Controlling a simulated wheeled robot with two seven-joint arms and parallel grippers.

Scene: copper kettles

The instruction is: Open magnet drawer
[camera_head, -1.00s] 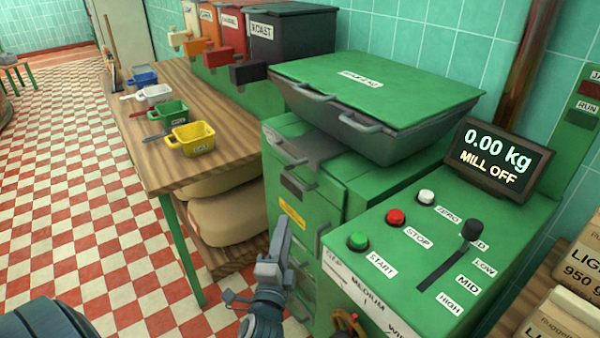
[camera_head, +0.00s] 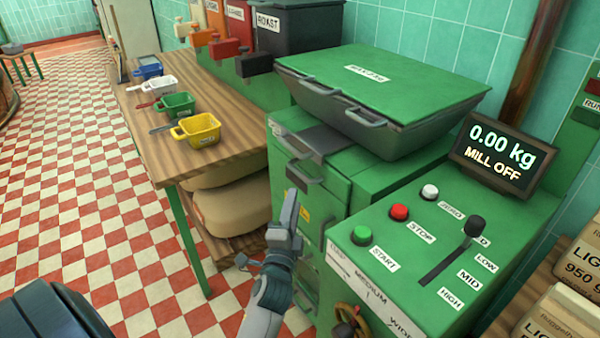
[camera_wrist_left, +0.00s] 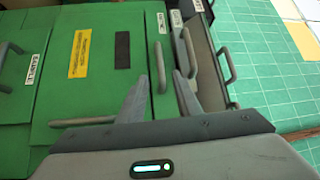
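The green cabinet (camera_head: 335,185) stands left of the control panel, with grey bar handles on its front. The second handle (camera_head: 303,175) from the top also shows in the left wrist view (camera_wrist_left: 160,50), beside a small white label (camera_wrist_left: 162,22) that I cannot read. I cannot confirm which drawer is the magnet one; the fronts look closed. My left gripper (camera_head: 290,205) is raised close before the cabinet. In the left wrist view its fingers (camera_wrist_left: 162,82) are apart, with that handle between the tips in the picture. I cannot tell whether they touch it. My right gripper is not visible.
A green lidded hopper (camera_head: 385,95) overhangs the cabinet top. A control panel (camera_head: 400,270) with buttons and a lever is to the right. A wooden table (camera_head: 225,100) with several coloured scoops stands left. The checkered floor is clear at left.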

